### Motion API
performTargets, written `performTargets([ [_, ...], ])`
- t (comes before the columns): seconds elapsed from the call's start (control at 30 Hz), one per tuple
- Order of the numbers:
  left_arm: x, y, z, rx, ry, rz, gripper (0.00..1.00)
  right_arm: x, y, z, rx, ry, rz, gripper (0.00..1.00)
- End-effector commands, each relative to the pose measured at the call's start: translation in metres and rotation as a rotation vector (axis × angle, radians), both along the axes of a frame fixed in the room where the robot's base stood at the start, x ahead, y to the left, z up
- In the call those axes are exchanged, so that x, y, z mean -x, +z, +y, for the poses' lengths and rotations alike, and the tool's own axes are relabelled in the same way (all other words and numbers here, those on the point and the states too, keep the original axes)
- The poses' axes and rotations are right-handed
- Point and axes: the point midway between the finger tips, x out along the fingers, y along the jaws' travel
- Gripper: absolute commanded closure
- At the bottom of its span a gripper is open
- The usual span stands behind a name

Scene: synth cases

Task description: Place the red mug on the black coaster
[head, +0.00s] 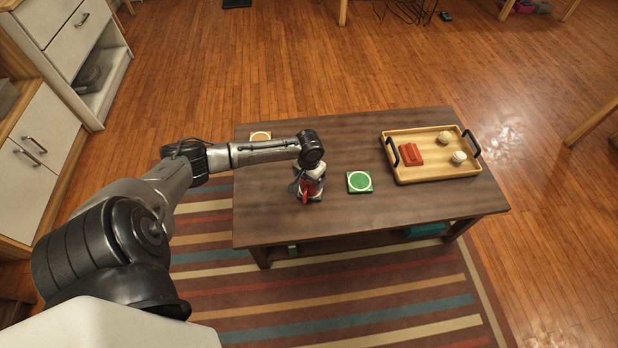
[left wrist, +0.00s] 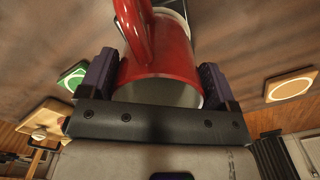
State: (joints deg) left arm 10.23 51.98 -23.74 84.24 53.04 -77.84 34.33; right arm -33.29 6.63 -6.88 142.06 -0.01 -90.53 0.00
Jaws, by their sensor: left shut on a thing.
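The red mug (head: 305,197) is at the front middle of the dark wooden table, mostly hidden by my left gripper (head: 311,184). In the left wrist view the red mug (left wrist: 165,48) sits between the two fingers of my left gripper (left wrist: 157,82), which is shut on it. Its handle points up in that picture and its open rim faces the camera. A pale patch with a dark edge, likely the black coaster (left wrist: 178,10), shows beyond the mug's base. I cannot tell whether the mug touches it. My right gripper is not in view.
A green coaster (head: 359,182) lies right of the mug, and a tan coaster (head: 260,137) lies at the back left. A wooden tray (head: 440,175) at the right holds a red block (head: 411,154) and two pale round things. Table (head: 350,220) front is clear.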

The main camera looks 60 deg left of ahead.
Motion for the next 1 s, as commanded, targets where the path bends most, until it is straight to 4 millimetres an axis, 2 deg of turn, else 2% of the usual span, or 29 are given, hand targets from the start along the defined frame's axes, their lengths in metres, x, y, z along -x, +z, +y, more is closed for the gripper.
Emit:
performTargets([
  [0.1,0.0,-0.002,0.0,0.0,0.0,0.0,0.49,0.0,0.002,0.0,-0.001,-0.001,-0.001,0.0],
  [0.13,0.0,-0.003,0.0,0.0,0.0,0.001,0.14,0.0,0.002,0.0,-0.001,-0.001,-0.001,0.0],
  [0.27,0.0,-0.003,0.0,0.0,0.0,0.001,0.02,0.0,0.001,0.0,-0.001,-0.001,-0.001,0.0],
  [0.57,0.0,-0.001,0.0,0.0,0.0,-0.001,0.0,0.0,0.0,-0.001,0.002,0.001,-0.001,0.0],
  [0.67,0.0,0.012,0.0,0.0,0.001,-0.001,0.0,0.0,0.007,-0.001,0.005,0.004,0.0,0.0],
  [1.0,0.0,0.076,0.0,0.0,0.0,-0.001,0.0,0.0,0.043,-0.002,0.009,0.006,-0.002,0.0],
])
